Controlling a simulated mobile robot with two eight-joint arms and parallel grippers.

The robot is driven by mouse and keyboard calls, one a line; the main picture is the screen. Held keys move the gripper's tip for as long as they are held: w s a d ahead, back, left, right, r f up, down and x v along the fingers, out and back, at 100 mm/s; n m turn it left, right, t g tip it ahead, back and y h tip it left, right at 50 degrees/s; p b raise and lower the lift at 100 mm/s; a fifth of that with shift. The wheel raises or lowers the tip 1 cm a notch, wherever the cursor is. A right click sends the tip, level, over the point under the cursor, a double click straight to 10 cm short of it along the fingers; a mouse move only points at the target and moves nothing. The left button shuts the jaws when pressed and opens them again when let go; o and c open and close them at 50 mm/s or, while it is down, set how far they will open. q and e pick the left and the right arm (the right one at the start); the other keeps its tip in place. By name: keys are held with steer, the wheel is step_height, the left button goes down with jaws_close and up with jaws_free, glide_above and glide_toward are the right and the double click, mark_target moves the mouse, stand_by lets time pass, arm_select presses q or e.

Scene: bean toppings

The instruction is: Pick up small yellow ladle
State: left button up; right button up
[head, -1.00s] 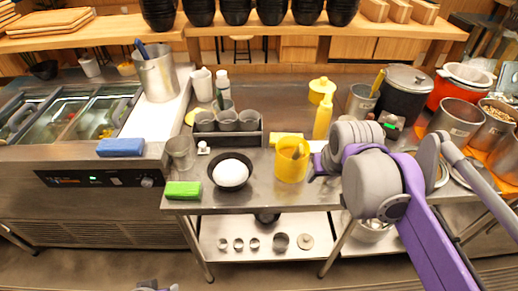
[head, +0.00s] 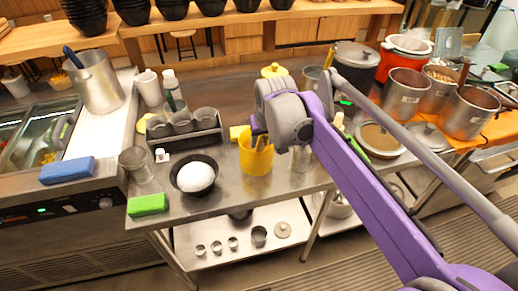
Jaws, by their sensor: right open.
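A yellow cup (head: 256,160) stands near the front edge of the steel counter, with slim utensil handles (head: 262,143) showing at its rim. I cannot tell if one is the small yellow ladle. Another yellow handle (head: 329,58) stands up from a steel pot farther back; its lower end is hidden. My right gripper (head: 257,126) is open just above the yellow cup's rim, at the end of the purple arm. Its wrist hides part of the counter behind the cup, and I cannot tell if it touches anything. My left gripper is out of view.
A black bowl with a white mound (head: 195,177), a green sponge (head: 148,204) and a rack of grey cups (head: 184,123) stand left of the cup. Steel pots (head: 405,96) stand at the right. Bare counter shows in front of the cup.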

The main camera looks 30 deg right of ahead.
steer(key=x, duration=0.2)
steer(key=shift+w+f, duration=0.15)
steer(key=shift+f, duration=0.1)
steer(key=shift+s+a+f, duration=0.15)
steer(key=shift+s+f, duration=0.05)
jaws_close()
